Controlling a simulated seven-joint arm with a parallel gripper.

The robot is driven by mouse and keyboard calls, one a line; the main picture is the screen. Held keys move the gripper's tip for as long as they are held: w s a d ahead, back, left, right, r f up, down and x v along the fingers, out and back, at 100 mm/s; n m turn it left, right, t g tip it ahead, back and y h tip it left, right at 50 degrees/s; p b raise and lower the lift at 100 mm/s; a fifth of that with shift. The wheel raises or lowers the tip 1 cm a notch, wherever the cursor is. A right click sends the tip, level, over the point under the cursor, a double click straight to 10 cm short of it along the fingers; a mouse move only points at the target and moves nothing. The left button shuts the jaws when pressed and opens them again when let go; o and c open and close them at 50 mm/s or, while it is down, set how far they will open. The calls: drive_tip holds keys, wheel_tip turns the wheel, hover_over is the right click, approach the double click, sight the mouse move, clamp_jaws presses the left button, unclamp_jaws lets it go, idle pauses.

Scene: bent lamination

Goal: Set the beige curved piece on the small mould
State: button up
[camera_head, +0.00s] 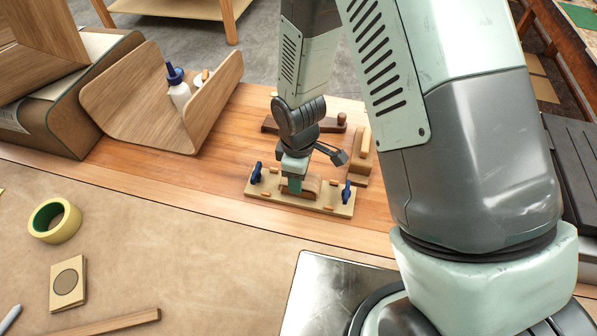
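The small mould (330,202) is a beige board with a raised curved middle and a blue clamp at each end. It lies on the wooden bench in the centre. My gripper (295,184) points down at its middle, left of centre. A brown curved shape (311,186) shows at the fingers, on or just above the mould. I cannot tell whether this is a separate piece or part of the mould. The fingers are small and partly hide it, so their opening is unclear. I cannot clearly make out the beige curved piece elsewhere.
A dark wooden tool (330,126) and a wooden block (358,171) lie just behind the mould. A large bent wooden sheet (130,105) with a glue bottle (179,92) stands at left. A tape roll (38,220) lies front left. Bench space left of the mould is clear.

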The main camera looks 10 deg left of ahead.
drive_tip(key=shift+f, duration=0.55)
idle(0.4)
drive_tip(key=o, duration=1.4)
drive_tip(key=shift+o, duration=0.2)
drive_tip(key=shift+r, duration=4.05)
